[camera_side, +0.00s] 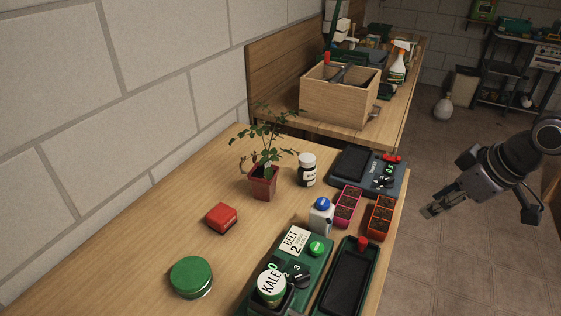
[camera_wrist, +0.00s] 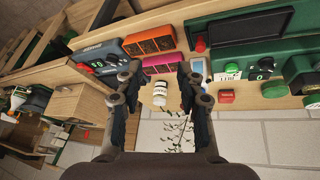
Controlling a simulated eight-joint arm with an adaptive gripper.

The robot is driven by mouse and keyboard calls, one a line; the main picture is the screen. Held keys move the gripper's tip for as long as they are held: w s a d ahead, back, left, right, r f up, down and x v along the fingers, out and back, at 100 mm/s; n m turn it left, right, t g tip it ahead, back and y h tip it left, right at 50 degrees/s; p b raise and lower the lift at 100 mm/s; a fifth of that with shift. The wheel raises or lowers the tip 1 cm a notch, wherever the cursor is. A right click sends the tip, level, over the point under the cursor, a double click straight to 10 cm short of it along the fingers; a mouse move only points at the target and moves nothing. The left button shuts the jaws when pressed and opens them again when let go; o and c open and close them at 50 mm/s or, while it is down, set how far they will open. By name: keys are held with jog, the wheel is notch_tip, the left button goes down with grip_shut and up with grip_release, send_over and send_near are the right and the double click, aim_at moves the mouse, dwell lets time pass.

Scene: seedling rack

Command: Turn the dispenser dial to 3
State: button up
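The KALE jar (camera_side: 271,287) covers part of the number ring, and the dial's setting is too small to tell. In the wrist view the dispenser's dial (camera_wrist: 264,74) is at the right, beside a white 0. My gripper (camera_side: 430,210) is off the bench's right edge, above the floor, well apart from the dial. In the wrist view its fingers (camera_wrist: 163,98) are spread and empty.
A black tray (camera_side: 348,280) lies right of the dispenser. A bottle with a blue cap (camera_side: 321,214), pink pots (camera_side: 347,205), orange pots (camera_side: 380,215) and a scale (camera_side: 350,168) stand behind. A potted plant (camera_side: 263,184) and green-lidded tin (camera_side: 191,277) are leftward.

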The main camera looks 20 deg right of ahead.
jog(key=w+a+r+n+g, duration=0.25)
jog(key=a+n, duration=0.45)
jog(key=a, duration=0.5)
jog(key=n+g+h, duration=0.1)
jog(key=n+g, duration=0.2)
jog(key=n, duration=0.4)
send_near(299, 276)
notch_tip(299, 276, down, 8)
jog(key=shift+f, duration=0.25)
grip_shut()
